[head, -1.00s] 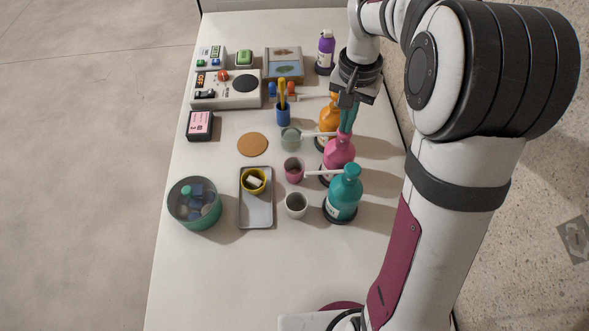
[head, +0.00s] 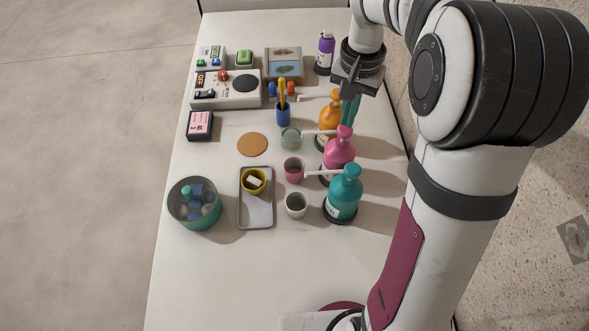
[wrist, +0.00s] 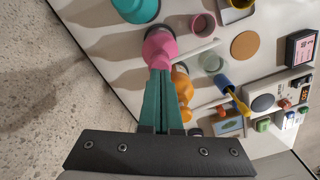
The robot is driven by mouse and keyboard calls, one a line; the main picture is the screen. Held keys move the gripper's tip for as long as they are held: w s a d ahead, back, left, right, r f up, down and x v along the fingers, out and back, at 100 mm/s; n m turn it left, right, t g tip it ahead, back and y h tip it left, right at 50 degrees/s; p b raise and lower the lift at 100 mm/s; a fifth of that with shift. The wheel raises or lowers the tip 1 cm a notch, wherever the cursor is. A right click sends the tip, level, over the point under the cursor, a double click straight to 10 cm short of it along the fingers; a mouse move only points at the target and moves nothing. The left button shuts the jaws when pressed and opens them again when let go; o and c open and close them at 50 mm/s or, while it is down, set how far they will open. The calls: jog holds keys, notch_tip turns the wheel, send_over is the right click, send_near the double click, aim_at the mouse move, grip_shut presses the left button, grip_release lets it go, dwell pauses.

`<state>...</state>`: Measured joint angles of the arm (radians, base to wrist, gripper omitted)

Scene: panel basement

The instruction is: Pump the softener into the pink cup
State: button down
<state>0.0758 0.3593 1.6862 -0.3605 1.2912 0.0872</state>
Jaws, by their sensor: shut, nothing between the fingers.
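The pink cup (head: 294,170) stands mid-table; it also shows at the top of the wrist view (wrist: 203,25). The pink pump bottle (head: 339,155) stands to its right, with a white spout pointing left. In the wrist view this pink bottle (wrist: 159,48) is just beyond my fingertips. My gripper (head: 347,122) is shut and empty, teal fingers pointing down at the pink pump head. I cannot tell whether they touch it. A teal bottle (head: 343,197) stands nearer and an orange bottle (head: 329,115) behind, partly hidden. Labels are unreadable. The pink cup's contents cannot be made out.
A white cup (head: 296,205) and a pale green cup (head: 291,138) flank the pink cup. A grey tray (head: 255,215) holds a yellow cup. A purple bottle (head: 325,52) stands at the back. The front of the table is clear.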

jog(key=shift+f, duration=1.35)
jog(key=shift+r, duration=1.5)
notch_tip(320, 180, up, 6)
jog(key=s+a+f, duration=0.1)
jog(key=s+a, duration=0.1)
jog(key=s, duration=0.7)
jog(key=s+a+f+y, duration=0.1)
jog(key=s+a+f, duration=0.1)
jog(key=s, duration=0.6)
jog(key=s+a+f, duration=0.2)
jog(key=s, duration=0.7)
jog(key=shift+s+a+y, duration=0.25)
jog(key=shift+s+y, duration=0.1)
jog(key=shift+y, duration=0.05)
